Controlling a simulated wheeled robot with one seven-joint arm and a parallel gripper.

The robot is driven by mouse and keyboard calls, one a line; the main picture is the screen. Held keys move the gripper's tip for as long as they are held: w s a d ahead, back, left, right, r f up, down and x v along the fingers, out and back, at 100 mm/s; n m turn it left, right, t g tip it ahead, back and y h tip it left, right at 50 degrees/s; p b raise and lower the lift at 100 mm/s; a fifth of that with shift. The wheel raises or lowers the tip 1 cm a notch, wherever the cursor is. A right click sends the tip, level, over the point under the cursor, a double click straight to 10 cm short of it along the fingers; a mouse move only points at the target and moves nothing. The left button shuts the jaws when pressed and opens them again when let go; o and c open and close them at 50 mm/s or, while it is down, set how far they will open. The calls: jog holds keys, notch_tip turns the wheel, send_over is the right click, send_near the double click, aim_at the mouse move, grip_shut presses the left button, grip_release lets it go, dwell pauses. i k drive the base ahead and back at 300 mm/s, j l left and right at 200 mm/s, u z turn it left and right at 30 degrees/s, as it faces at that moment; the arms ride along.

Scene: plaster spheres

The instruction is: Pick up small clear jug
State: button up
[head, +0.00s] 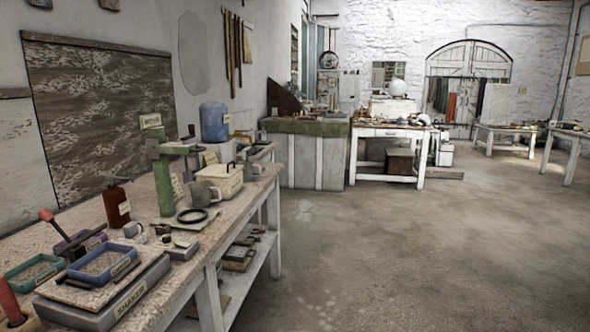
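A small greyish, see-through-looking jug (201,194) stands upright on the long workbench at the left, beside a pale lidded box. It looks like the small clear jug, but it is too small in view to be sure it is clear. A smaller pale cup-like vessel (133,229) sits nearer on the same bench, next to a brown bottle. My gripper is not in view.
The workbench (228,203) is crowded: a green press (165,180), a black ring (192,216), a brown bottle (117,204), a blue container (214,122) and a shaker with a blue tray (103,262). Open concrete floor (400,250) lies to the right.

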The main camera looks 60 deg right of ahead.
aim_at(247, 168)
jog(key=z, duration=1.25)
